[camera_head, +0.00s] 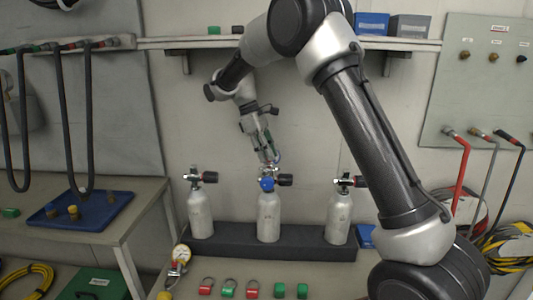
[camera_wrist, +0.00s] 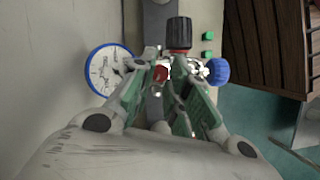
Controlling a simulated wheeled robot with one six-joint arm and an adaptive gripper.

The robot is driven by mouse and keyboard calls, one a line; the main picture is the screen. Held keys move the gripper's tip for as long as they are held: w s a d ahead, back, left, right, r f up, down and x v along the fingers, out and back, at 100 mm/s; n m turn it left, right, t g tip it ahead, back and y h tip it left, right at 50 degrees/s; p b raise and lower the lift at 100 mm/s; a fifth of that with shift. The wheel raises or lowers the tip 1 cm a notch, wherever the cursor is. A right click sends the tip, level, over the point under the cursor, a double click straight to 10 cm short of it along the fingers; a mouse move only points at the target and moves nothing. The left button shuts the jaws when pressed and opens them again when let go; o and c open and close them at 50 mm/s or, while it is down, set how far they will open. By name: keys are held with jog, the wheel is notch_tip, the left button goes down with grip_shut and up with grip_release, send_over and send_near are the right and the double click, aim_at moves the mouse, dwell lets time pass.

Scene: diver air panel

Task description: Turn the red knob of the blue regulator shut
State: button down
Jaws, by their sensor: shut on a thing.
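The blue regulator (camera_head: 267,184) sits on the valve of the middle grey cylinder (camera_head: 268,218) in the head view. In the wrist view its blue-rimmed white gauge (camera_wrist: 107,70) is at the left and a blue round part (camera_wrist: 216,71) at the right. A small red knob (camera_wrist: 160,74) shows between the fingers. My gripper (camera_head: 267,160) reaches down onto the regulator from above; in the wrist view its green-padded fingers (camera_wrist: 166,82) are shut on the red knob. The fingers partly hide the knob, so its turn angle cannot be told.
A black valve handwheel with a red band (camera_wrist: 179,36) stands close beyond the fingers. Cylinders stand left (camera_head: 201,215) and right (camera_head: 339,218) in the black rack (camera_head: 302,238). A loose gauge (camera_head: 181,252) and red and green tags (camera_head: 229,287) lie in front.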

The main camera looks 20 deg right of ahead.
jog(key=shift+m, duration=0.8)
jog(key=shift+g, duration=0.3)
jog(key=c, duration=1.3)
grip_release()
jog(key=shift+c, duration=0.2)
jog(key=shift+y, duration=0.3)
